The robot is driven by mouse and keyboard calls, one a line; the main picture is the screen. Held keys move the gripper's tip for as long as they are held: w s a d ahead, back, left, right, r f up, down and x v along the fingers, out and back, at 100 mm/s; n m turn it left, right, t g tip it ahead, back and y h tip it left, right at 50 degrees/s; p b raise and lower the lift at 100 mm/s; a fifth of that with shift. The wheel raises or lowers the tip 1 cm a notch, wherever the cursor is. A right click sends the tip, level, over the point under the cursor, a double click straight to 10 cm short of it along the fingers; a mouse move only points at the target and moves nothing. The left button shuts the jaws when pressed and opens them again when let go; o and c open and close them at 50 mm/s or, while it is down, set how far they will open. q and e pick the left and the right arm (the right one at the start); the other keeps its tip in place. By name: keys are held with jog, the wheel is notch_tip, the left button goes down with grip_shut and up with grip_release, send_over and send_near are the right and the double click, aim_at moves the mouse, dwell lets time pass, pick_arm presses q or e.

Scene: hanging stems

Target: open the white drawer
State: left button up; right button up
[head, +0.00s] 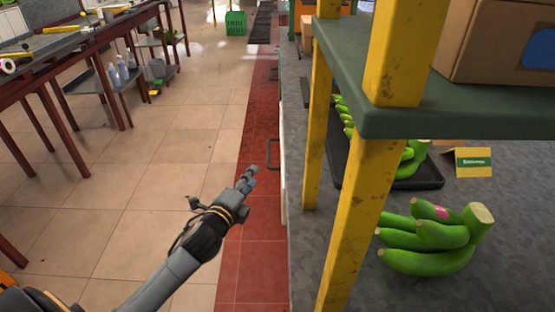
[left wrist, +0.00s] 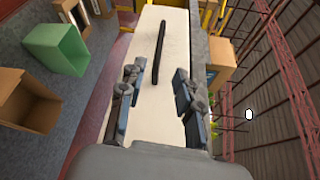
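The white drawer (left wrist: 171,45) fills the middle of the left wrist view as a pale front with a long dark handle (left wrist: 161,50). In the head view its white front (head: 283,190) shows only as a thin edge under the grey counter, with the handle (head: 270,153) sticking out to the left. The drawer looks shut. My left gripper (head: 248,180) is beside this front, below the handle in the head picture. In the left wrist view its fingers (left wrist: 158,78) are open and empty, with the handle's near end between and beyond them. My right gripper is not in view.
The grey counter (head: 410,290) carries green bananas (head: 430,240), a dark tray (head: 425,178) and a yellow-legged shelf (head: 345,225). A red floor strip (head: 262,260) runs along the counter. Tiled floor to the left is clear up to a workbench (head: 50,55).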

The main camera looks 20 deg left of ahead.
aim_at(269, 153)
pick_arm(q)
jog(key=w, duration=0.4)
jog(key=w+b, duration=0.1)
jog(key=w, duration=0.2)
jog(key=w+f, duration=0.1)
jog(key=w, duration=0.3)
jog(key=shift+w+a, duration=0.3)
jog(key=shift+a, duration=0.1)
jog(key=shift+w, duration=0.65)
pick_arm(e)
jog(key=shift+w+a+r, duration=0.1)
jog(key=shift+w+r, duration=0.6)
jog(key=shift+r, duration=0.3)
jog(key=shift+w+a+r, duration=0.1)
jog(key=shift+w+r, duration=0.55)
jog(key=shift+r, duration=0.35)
pick_arm(q)
jog(key=shift+c, duration=0.4)
grip_shut()
